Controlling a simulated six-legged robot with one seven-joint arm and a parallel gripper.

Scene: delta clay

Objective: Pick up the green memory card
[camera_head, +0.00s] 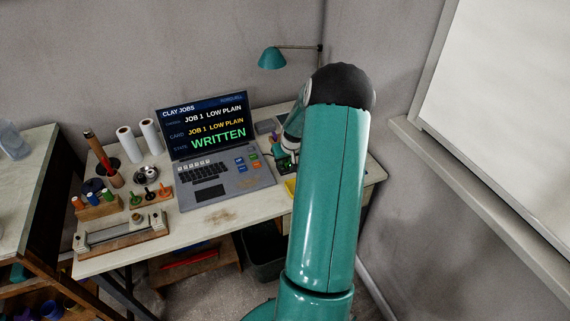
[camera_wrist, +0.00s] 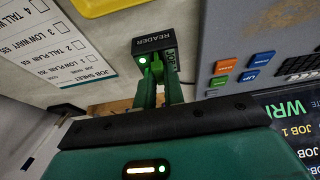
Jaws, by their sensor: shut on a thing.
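The green memory card (camera_wrist: 170,57), lettered with JOB, shows at the front of the black READER box (camera_wrist: 152,44) in the wrist view. My gripper (camera_wrist: 159,72) has its green fingers shut on the card at the reader's face. Most of the card is hidden by the fingers and the reader, so I cannot tell how deep it sits. A green light glows on the reader. In the head view my gripper (camera_head: 286,162) is small and partly covered by my arm, right of the laptop.
The laptop (camera_head: 213,187) reads JOB 1 LOW PLAIN and WRITTEN; its keyboard edge (camera_wrist: 215,64) is close beside my gripper. A printed job sheet (camera_wrist: 45,45) and a yellow item (camera_wrist: 105,5) lie nearby. A teal lamp (camera_head: 272,58) stands behind. Clay tools fill the desk's left side.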

